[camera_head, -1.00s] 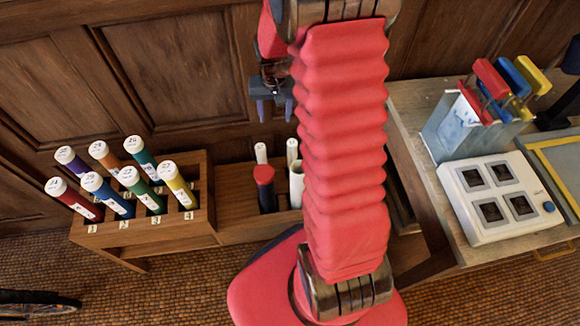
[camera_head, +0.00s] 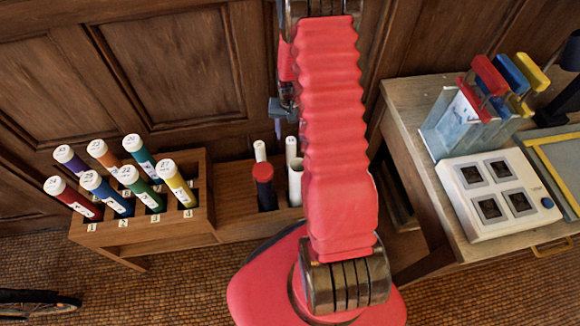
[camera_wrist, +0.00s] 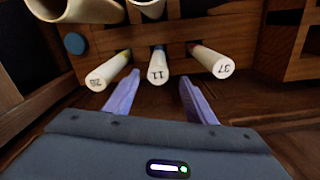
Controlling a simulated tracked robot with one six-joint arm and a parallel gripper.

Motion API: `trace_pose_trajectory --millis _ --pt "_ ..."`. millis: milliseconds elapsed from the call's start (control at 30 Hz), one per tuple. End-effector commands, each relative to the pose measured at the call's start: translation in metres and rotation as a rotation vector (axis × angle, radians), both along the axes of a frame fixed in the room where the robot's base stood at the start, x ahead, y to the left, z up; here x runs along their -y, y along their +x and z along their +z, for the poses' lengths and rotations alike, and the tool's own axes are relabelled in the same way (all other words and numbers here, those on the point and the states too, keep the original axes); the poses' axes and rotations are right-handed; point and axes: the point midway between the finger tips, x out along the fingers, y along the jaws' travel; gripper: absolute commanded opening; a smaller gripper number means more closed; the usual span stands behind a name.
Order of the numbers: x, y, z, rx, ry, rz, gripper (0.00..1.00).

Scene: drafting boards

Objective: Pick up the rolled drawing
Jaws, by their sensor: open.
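In the wrist view, three white-ended rolls point toward me: one at left (camera_wrist: 103,76) whose number is hard to read, one marked 11 (camera_wrist: 158,68) in the middle, and one marked 37 (camera_wrist: 217,64) at right. My gripper (camera_wrist: 160,80) is open, its two fingers on either side of the roll marked 11 in the picture, with no contact visible. In the head view, my gripper (camera_head: 281,107) is mostly hidden behind my arm, above the low rack. White rolls (camera_head: 260,152) and a dark roll with a red cap (camera_head: 264,187) stand in that rack.
A wooden rack (camera_head: 150,232) at left holds several numbered colored tubes. At right, a table (camera_head: 405,95) bears a white box with four square windows (camera_head: 490,225) and colored-handled items (camera_head: 490,75). Wood panelling (camera_head: 175,60) stands close behind the racks.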

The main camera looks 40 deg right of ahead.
Motion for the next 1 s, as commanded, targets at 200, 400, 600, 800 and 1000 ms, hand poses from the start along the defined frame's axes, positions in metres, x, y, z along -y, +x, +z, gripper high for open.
trace_pose_trajectory --millis 200,400,600,800,1000 --pt "0.0 -0.001 -0.018 -0.004 0.002 0.0 0.51" --pt "0.0 -0.001 -0.043 -0.002 0.001 0.0 0.51" --pt "0.0 -0.001 -0.067 -0.002 0.001 0.0 0.51" --pt "0.0 0.0 -0.083 0.0 0.0 0.0 0.51" --pt "0.001 0.0 -0.085 0.0 0.0 0.0 0.51"
